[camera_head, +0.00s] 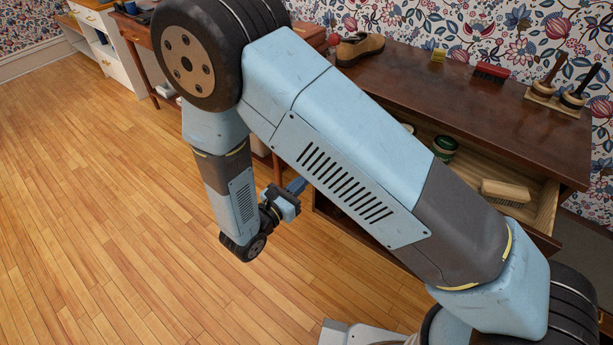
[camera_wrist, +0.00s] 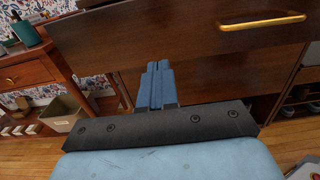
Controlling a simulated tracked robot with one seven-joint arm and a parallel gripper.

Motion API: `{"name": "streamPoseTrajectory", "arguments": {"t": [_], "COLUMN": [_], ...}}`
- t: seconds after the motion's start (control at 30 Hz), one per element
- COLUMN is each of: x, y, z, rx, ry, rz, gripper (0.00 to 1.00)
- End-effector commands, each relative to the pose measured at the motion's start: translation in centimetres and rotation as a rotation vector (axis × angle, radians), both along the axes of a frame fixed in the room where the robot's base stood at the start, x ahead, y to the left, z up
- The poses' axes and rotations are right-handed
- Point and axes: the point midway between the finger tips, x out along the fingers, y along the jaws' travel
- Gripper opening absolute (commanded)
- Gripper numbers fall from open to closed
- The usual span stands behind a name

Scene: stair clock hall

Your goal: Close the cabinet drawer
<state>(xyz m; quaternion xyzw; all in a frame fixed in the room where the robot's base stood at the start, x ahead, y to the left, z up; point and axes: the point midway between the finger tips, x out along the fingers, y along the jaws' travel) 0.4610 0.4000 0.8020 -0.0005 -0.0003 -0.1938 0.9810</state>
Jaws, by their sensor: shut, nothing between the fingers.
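The dark wooden cabinet (camera_head: 500,110) stands against the wall at the right of the head view. Its drawer (camera_head: 546,206) is pulled open, with a brush and a green tin inside. My arm covers much of the drawer and most of its front in that view. In the wrist view the drawer front (camera_wrist: 160,32) spans the top, with a brass bar handle (camera_wrist: 262,22) at upper right. My gripper (camera_head: 298,186) is shut and empty near the drawer's left front end. Its blue fingers (camera_wrist: 158,70) point toward the drawer front; I cannot tell whether they touch it.
The cabinet top holds a shoe (camera_head: 360,48), a red brush (camera_head: 492,72) and a stand with wooden-handled tools (camera_head: 555,92). A smaller wooden table (camera_wrist: 25,72) and a bin (camera_wrist: 68,113) stand left in the wrist view. The plank floor (camera_head: 100,200) at left is clear.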

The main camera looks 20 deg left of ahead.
Motion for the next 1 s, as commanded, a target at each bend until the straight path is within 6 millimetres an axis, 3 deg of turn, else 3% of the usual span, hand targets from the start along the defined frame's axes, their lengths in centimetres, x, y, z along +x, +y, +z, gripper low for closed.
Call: {"name": "streamPoseTrajectory", "arguments": {"t": [0.6, 1.0], "x": [9.5, 11.3], "y": [-4.1, -4.7], "z": [0.1, 0.1], "rx": [0.001, 0.001], "ry": [0.000, 0.001], "rz": [-0.004, -0.003], "gripper": [0.00, 0.00]}}
